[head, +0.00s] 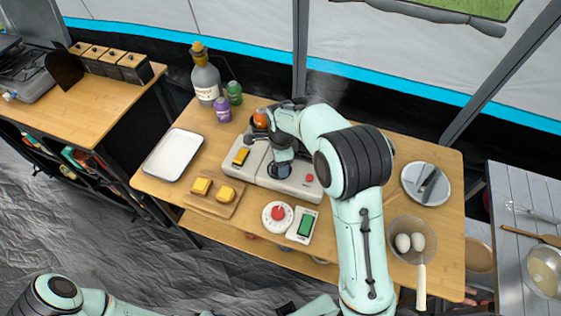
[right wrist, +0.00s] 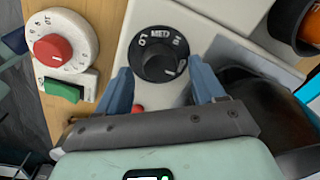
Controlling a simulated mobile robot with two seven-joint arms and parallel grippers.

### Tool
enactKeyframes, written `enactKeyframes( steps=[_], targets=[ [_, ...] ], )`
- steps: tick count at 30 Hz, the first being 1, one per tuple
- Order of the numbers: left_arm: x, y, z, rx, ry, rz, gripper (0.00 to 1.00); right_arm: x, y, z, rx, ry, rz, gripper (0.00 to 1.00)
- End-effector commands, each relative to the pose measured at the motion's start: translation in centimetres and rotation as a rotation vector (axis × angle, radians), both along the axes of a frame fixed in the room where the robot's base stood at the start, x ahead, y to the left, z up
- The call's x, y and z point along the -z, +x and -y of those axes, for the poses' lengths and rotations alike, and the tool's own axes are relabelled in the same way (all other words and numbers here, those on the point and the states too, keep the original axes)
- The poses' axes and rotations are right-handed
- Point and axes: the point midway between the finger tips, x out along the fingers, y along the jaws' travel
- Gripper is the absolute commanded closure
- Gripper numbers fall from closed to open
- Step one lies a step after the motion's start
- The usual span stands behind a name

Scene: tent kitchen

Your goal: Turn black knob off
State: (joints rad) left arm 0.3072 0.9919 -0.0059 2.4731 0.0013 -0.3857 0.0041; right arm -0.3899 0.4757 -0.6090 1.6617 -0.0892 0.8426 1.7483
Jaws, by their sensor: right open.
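The black knob (right wrist: 158,56) sits on a pale appliance panel, on a black dial with white lettering that includes MED. A small pale mark shows on the knob's lower right side. My right gripper (right wrist: 163,84) is open, one blue finger to each side of the knob's near edge; I cannot tell whether they touch it. In the head view the right gripper (head: 280,169) is over the pale appliance (head: 292,183) and largely hides the knob. Parts of my left arm show along the bottom of the head view, but its fingers do not.
A red-knobbed dial (head: 277,214) and a green switch (head: 305,226) lie in front of the appliance. A white tray (head: 172,155), a board (head: 213,200) with food and a bowl of eggs (head: 407,232) stand around on the table.

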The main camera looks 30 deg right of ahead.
Motion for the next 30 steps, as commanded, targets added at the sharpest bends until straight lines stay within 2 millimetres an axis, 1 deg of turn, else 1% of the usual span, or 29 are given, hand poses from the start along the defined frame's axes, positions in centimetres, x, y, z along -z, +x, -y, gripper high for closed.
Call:
enactKeyframes(
  steps=[1,5,9,12,15,18,21,30],
  targets=[
    [-0.2,0.1,0.0,0.001,0.000,0.001,0.51,-1.0,0.1,0.0,-0.001,0.000,0.005,0.32],
    [-0.5,0.4,0.0,-0.001,-0.001,0.005,0.51,-3.9,0.0,-0.1,0.001,0.003,0.009,0.32],
    [-1.0,0.8,0.0,0.000,0.000,0.009,0.51,-7.1,-0.2,-0.1,0.001,0.002,0.008,0.32],
    [-1.2,1.0,0.0,0.000,-0.001,0.011,0.51,-9.2,-0.3,-0.2,0.001,0.002,0.008,0.32],
    [-1.4,1.2,0.0,0.000,0.000,0.013,0.51,-10.7,-0.5,-0.2,0.001,0.001,0.006,0.32],
    [-1.5,1.3,0.0,0.000,0.000,0.014,0.51,-11.8,-0.5,-0.2,0.001,0.001,0.004,0.32],
    [-1.6,1.3,0.0,0.000,0.000,0.015,0.51,-12.3,-0.6,-0.2,0.002,0.000,0.003,0.32],
    [-1.6,1.3,0.0,0.000,0.000,0.015,0.51,-12.4,-0.7,-0.2,0.002,0.000,0.002,0.32]
  ],
)
